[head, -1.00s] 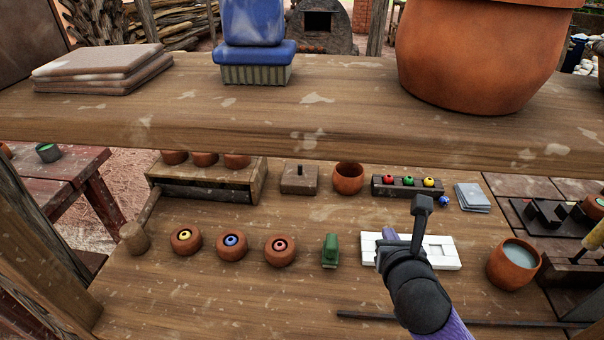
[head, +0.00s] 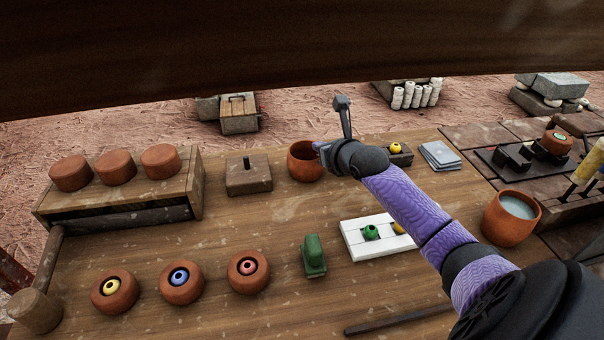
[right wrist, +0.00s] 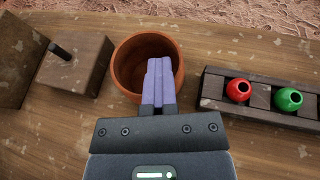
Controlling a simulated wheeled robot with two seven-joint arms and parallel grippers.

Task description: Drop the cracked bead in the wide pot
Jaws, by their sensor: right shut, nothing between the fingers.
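A round terracotta pot (head: 300,170) stands at the back of the bench. It also shows in the right wrist view (right wrist: 125,68), its mouth open upward. My right gripper (head: 320,150) is over this pot; its shut, empty purple fingers (right wrist: 160,75) cover part of the mouth. The visible inside looks empty. A dark rack holds a red bead (right wrist: 238,91), a green bead (right wrist: 287,99) and a yellow bead (head: 395,149). Another green bead (head: 371,232) sits in a white tray (head: 358,247). I cannot tell which bead is cracked. My left gripper is out of view.
A wooden block with a peg (head: 248,176) stands left of the pot. Several clay pieces with coloured centres, such as this one (head: 248,272), line the front. A green object (head: 314,256) and a liquid-filled pot (head: 510,218) stand nearby. A beam (head: 250,50) crosses above.

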